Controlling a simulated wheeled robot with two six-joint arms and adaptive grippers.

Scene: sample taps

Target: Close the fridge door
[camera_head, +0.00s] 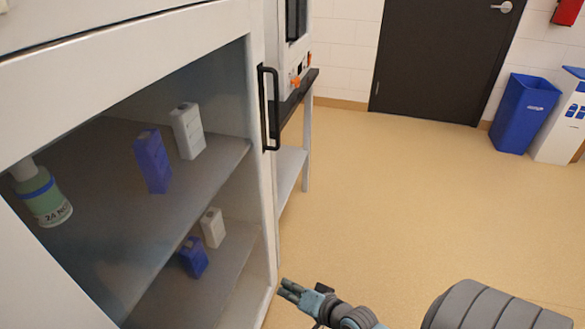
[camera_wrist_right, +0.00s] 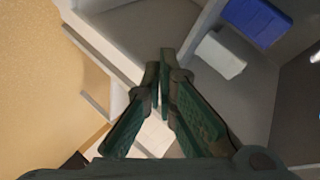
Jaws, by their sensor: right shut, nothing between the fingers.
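The fridge (camera_head: 150,40) is a white cabinet filling the left of the head view. Its shelved inside is in plain sight. A black vertical bar handle (camera_head: 270,108) stands at the right edge of its front, on a narrow white upright; I cannot tell how far the door is swung. My right gripper (camera_head: 287,289) is low in the head view, by the fridge's lower right edge, below and apart from the handle. Its fingers are together and empty in the right wrist view (camera_wrist_right: 164,62). My left gripper is out of view.
Inside are a green-labelled bottle (camera_head: 46,200), blue box (camera_head: 152,160), white box (camera_head: 188,130), and smaller white (camera_head: 213,227) and blue (camera_head: 193,257) boxes below. A bench (camera_head: 308,130) stands beyond the handle. Open floor (camera_head: 400,190) lies to the right.

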